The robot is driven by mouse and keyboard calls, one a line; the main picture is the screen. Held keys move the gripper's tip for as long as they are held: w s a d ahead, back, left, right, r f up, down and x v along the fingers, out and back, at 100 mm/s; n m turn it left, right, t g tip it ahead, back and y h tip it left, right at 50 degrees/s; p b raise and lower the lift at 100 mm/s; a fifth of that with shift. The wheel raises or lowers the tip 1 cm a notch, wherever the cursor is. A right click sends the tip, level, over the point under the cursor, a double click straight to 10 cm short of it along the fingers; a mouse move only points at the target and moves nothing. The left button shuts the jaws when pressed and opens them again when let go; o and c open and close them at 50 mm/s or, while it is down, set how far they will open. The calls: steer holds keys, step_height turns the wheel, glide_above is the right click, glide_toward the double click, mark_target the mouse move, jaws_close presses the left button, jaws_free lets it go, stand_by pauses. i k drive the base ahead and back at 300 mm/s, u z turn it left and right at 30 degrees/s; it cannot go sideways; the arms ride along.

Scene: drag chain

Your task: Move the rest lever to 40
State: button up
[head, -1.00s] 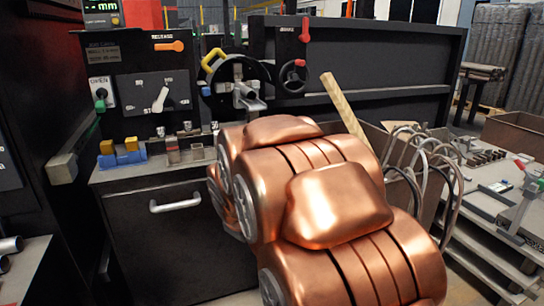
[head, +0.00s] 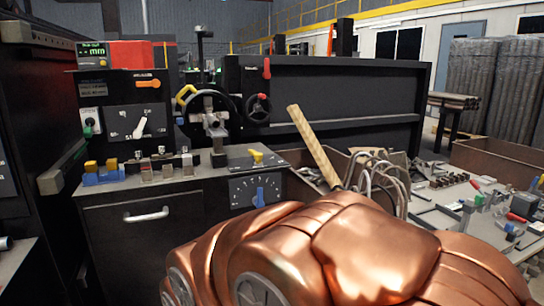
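Several levers show in the head view, but no label that I can read says "rest". A blue lever (head: 260,197) points upward on a dark dial plate (head: 238,193) on the front of the bench; the numbers on its scale are too small to read. A white lever (head: 140,127) sits tilted on a dark upright panel (head: 118,122), with an orange lever (head: 147,83) lying sideways above it. My copper-coloured arm fills the lower right, in front of the bench and below the blue lever. My gripper is not in view.
The bench has a drawer handle (head: 146,215), a yellow lever (head: 256,156) on top and a black handwheel with a yellow grip (head: 186,95). A wooden shaft (head: 312,145) and wire loops (head: 375,172) stand behind my arm. A cluttered table (head: 480,205) is at right.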

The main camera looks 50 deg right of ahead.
mark_target(257, 156)
steer(key=u, duration=0.1)
steer(key=k, duration=0.45)
steer(key=z, duration=0.85)
steer(key=i, duration=1.05)
steer(key=u, duration=0.6)
